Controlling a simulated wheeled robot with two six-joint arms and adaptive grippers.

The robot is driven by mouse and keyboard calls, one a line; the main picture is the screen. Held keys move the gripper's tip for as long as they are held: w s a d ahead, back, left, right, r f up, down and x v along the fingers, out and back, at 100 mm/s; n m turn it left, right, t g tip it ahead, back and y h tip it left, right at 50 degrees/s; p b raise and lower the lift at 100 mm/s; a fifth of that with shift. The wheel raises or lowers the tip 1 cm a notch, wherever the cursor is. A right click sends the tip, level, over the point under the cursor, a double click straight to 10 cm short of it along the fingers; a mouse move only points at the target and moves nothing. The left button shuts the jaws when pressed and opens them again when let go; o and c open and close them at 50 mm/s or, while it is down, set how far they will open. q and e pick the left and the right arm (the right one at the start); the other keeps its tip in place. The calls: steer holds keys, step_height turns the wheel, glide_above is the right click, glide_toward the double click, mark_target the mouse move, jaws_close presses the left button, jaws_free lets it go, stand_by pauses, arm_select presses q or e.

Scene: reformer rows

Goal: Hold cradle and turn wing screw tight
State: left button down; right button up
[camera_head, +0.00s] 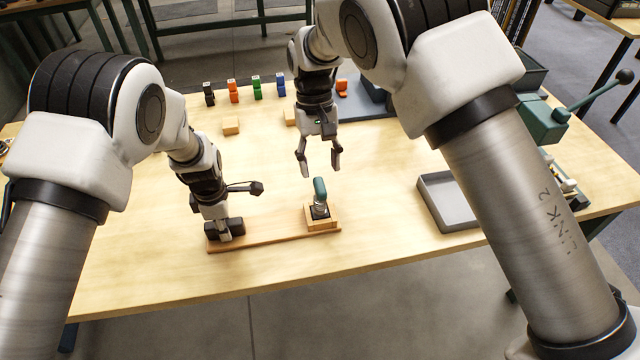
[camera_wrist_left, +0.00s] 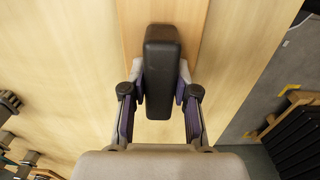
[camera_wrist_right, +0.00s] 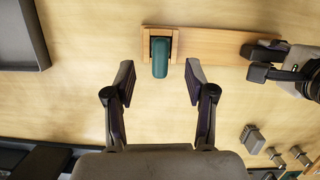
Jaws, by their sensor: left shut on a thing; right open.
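The cradle is a long wooden board (camera_head: 272,239) lying on the table, with a raised wooden block (camera_head: 331,224) at its right end. A teal wing screw (camera_head: 320,188) stands upright at that block; it also shows in the right wrist view (camera_wrist_right: 160,58). A black grip block (camera_wrist_left: 161,60) sits at the board's left end. My left gripper (camera_head: 226,230) is shut on this black block, one finger on each side. My right gripper (camera_head: 319,170) is open and empty above the wing screw; in the right wrist view, the screw appears between and just beyond its fingertips.
A grey tray (camera_head: 429,194) lies to the right of the cradle. Small black (camera_head: 208,95), orange (camera_head: 233,93), green (camera_head: 257,89) and blue (camera_head: 281,86) pieces stand along the back. A green lever device (camera_head: 545,124) is at the right. The table around the cradle is mostly clear.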

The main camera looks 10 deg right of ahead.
mark_target(320, 184)
steer(key=shift+w+f+x, duration=0.1)
steer(key=shift+w+x, duration=0.2)
steer(key=shift+x, duration=1)
steer(key=shift+w+f+x, duration=0.1)
steer(key=shift+w+x, duration=0.2)
steer(key=shift+x, duration=0.95)
steer(key=shift+w+f+x, duration=0.1)
steer(key=shift+w+x, duration=0.25)
steer(key=shift+x, duration=0.95)
steer(key=shift+r, duration=0.1)
jaws_close()
